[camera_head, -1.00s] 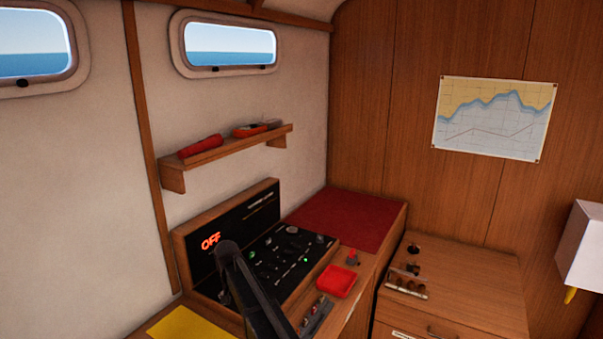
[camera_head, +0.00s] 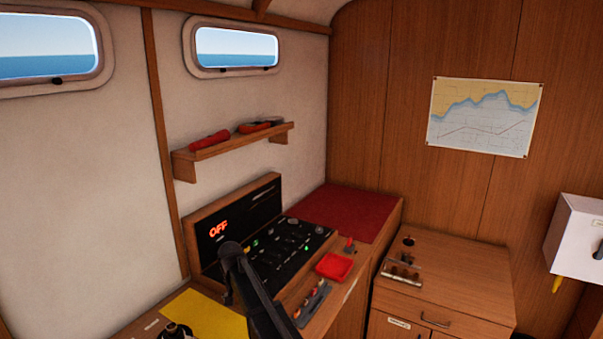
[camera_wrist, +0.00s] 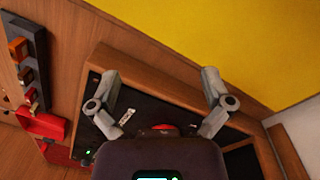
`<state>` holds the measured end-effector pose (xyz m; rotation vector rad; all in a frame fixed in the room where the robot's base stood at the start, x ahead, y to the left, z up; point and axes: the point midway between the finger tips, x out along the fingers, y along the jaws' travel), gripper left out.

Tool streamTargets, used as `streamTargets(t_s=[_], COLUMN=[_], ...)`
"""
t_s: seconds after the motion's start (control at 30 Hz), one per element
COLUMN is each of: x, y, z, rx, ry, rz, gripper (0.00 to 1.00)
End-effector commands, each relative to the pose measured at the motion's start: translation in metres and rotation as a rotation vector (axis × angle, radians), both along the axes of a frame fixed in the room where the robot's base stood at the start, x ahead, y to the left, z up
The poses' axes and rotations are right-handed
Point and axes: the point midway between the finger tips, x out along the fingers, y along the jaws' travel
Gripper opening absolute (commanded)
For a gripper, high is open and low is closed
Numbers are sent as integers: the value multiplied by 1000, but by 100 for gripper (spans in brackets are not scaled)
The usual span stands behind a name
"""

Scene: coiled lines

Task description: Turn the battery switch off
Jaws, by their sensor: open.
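A black switch panel (camera_head: 290,241) in a wooden frame sits on the desk, with several knobs and a green light. Its upright back part shows a lit red "OFF" (camera_head: 218,229). I cannot tell for sure which control is the battery switch. In the wrist view a red part (camera_wrist: 165,128) shows at the panel between my fingers, partly hidden by my gripper's body. My gripper (camera_wrist: 159,88) is open, its two fingers wide apart over the panel edge, with nothing seen held. In the head view my dark arm hides part of the panel's near left side.
A yellow sheet (camera_head: 205,313) lies left of the panel. A red tray (camera_head: 334,266) and a rack of small items (camera_head: 313,302) are on the right. A shelf (camera_head: 235,147) is above. A cabinet (camera_head: 440,290) stands at right.

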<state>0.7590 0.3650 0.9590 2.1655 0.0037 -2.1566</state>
Motion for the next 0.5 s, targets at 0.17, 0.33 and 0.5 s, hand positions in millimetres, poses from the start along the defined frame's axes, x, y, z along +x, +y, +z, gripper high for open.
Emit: streamTargets(t_s=[0.17, 0.33, 0.5], x=[-6, -15, -29], y=[-25, -54, -94], z=[0, 0, 0], rx=[3, 6, 11], ry=[1, 3, 4], rz=[-6, -11, -16], gripper=[100, 100, 100])
